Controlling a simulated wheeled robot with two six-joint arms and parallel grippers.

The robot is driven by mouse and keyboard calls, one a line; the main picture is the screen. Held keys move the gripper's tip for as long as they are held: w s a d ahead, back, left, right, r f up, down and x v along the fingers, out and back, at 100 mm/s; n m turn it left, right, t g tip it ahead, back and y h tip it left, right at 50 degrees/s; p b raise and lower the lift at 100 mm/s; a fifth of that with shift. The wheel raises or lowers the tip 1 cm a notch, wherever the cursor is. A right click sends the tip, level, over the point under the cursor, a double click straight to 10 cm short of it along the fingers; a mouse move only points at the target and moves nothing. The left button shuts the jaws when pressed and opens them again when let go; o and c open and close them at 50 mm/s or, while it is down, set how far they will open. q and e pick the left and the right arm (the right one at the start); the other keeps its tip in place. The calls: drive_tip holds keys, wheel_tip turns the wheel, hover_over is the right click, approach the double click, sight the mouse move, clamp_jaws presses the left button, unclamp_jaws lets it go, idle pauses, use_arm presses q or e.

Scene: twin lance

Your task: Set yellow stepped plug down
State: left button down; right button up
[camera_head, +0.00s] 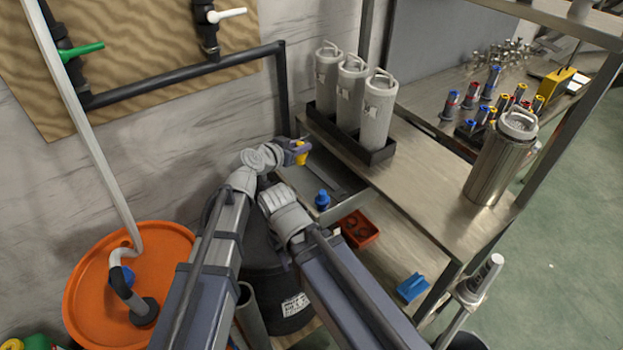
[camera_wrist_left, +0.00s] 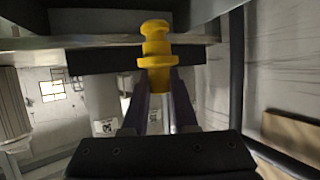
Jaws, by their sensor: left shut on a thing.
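The yellow stepped plug (camera_head: 301,158) is at the end of my left gripper (camera_head: 292,150), above the back of a grey tray (camera_head: 350,190) below the shelf edge. In the left wrist view the plug (camera_wrist_left: 154,48) shows its stepped, flanged shape. Both fingers of my left gripper (camera_wrist_left: 158,88) are shut on its near end. I cannot tell whether the plug touches a surface. My right arm bends in beside the left one; its gripper does not show.
A blue plug (camera_head: 322,200) stands at the tray. A red bin (camera_head: 359,229) and a blue block (camera_head: 412,288) lie lower right. Grey canisters in a black rack (camera_head: 376,155) stand on the bench, near a steel flask (camera_head: 497,165). A dark pipe (camera_head: 185,73) runs along the wall.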

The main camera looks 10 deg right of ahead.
use_arm(q)
drive_tip(key=shift+f+b, duration=4.9)
drive_tip(key=shift+f, duration=0.1)
drive_tip(key=shift+r, duration=0.1)
